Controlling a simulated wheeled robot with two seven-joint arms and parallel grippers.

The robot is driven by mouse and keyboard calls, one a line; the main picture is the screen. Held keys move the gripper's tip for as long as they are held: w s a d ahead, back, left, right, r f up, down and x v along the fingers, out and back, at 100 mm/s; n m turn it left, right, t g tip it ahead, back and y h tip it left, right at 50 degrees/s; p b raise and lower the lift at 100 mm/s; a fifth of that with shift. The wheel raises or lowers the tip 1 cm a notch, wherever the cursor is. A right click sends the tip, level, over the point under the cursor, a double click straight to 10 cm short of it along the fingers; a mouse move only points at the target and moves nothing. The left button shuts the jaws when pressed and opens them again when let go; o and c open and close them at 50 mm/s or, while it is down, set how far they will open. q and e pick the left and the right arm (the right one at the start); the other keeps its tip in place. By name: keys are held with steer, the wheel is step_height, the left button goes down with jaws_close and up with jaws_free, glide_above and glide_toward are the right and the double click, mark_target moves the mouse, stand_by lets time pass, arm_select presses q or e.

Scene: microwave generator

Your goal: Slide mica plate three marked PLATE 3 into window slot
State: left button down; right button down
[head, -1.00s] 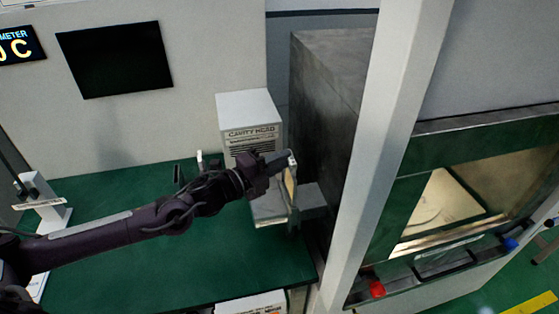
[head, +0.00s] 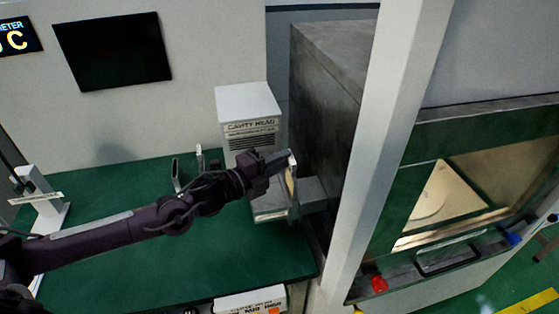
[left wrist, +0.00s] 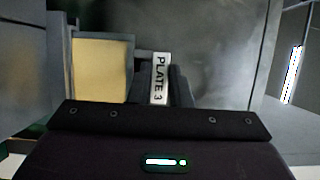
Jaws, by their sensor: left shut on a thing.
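My left gripper (head: 283,160) is shut on the tab of the mica plate, beside the cavity head at the table's right end. The white tab marked PLATE 3 (left wrist: 160,78) sits between the fingers in the left wrist view. The tan plate (left wrist: 102,70), in a dark frame, extends to the left of the tab. In the head view the plate (head: 291,182) shows nearly edge-on, upright below the fingertips. It stands at the grey block next to the oven's side. The window slot itself is hidden; I cannot tell whether the plate is inside it. My right gripper is not in view.
The white cavity head (head: 250,115) stands just behind the gripper. The dark metal oven (head: 325,110) and a white post (head: 390,150) close off the right. A white stand (head: 40,200) is at the left. The green table (head: 200,255) is clear in front.

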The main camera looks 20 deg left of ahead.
mark_target(289, 174)
arm_select(q)
steer(key=shift+f+b, duration=1.85)
steer(key=shift+f, duration=0.55)
steer(key=c, duration=1.3)
jaws_free()
steer(key=shift+s, duration=0.1)
steer(key=shift+o, duration=0.2)
steer(key=shift+f, duration=0.25)
steer(key=shift+s+a+f, duration=0.1)
steer(key=shift+s, duration=0.1)
steer(key=b+v, duration=0.1)
steer(key=v, duration=0.5)
steer(key=shift+a+r+b, duration=0.15)
steer(key=shift+r+b, duration=0.1)
steer(key=shift+b, duration=0.1)
steer(key=shift+s+a+r, duration=0.2)
steer(key=shift+s+r, duration=0.05)
steer(key=shift+s, duration=0.25)
